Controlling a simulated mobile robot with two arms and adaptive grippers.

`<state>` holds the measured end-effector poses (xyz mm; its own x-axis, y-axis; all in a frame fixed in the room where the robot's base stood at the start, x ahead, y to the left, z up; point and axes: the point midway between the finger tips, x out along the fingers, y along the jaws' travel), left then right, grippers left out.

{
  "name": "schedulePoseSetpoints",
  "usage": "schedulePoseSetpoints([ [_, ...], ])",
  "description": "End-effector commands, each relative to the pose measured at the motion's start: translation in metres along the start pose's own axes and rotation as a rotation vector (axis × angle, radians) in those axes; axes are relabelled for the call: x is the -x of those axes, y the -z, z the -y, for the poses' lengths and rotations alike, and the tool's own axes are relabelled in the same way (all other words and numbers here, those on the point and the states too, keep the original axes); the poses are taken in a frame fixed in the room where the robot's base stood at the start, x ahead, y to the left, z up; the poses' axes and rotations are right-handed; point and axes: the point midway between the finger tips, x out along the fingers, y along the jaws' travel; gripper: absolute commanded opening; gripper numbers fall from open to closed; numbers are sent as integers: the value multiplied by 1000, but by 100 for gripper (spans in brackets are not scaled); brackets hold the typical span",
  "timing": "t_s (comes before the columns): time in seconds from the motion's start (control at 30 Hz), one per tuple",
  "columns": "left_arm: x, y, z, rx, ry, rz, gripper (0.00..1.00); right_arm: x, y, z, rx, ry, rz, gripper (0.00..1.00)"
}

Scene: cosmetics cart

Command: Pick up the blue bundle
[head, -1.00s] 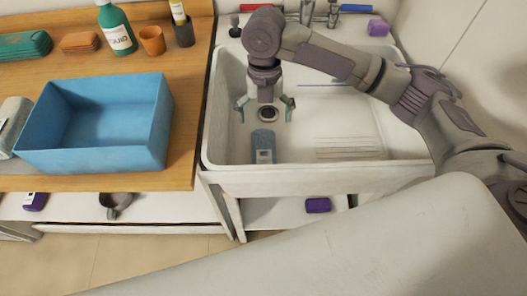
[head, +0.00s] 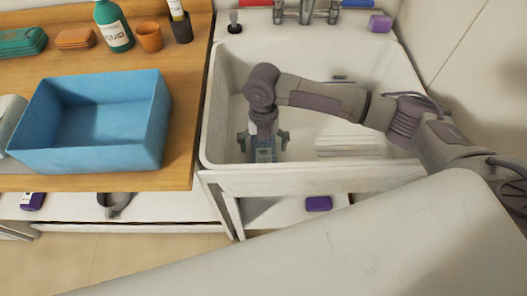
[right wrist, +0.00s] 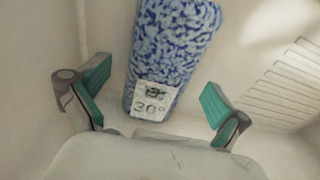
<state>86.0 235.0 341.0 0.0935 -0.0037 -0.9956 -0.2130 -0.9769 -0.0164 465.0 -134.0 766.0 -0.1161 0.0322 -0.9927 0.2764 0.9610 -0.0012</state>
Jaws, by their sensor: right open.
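The blue bundle (head: 264,156) lies in the white sink, near its front left part. In the right wrist view the bundle (right wrist: 174,48) is speckled blue and white, with a white label reading 20° or 30° at its near end. My right gripper (head: 263,143) is down in the sink over the bundle. Its teal-padded fingers are spread apart, one on each side of the bundle's near end, with a gap on both sides in the right wrist view (right wrist: 155,92). The gripper hides part of the bundle in the head view. My left gripper is not in view.
The sink (head: 310,181) has walls around my right gripper and a ribbed area at right. A blue bin (head: 85,162) stands on the wooden counter at left. A purple block (head: 380,23) sits on the back rim, and another purple item (head: 318,204) lies below the sink.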

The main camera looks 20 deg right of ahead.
Motion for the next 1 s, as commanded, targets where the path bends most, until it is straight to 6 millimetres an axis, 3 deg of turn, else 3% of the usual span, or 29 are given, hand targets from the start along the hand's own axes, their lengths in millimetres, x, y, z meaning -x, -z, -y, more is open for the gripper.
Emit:
schedulePoseSetpoints([
  [0.13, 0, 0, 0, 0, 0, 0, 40, -15, 0, 0, 0, 0, 0, 100],
  [0.37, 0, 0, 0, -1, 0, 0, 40, -17, 0, 0, 1, -1, 1, 100],
  [0.83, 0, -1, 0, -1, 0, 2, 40, -17, 0, 0, 0, -1, 2, 25],
  [1.0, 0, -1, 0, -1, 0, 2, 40, -16, 0, 0, 0, -2, 2, 24],
])
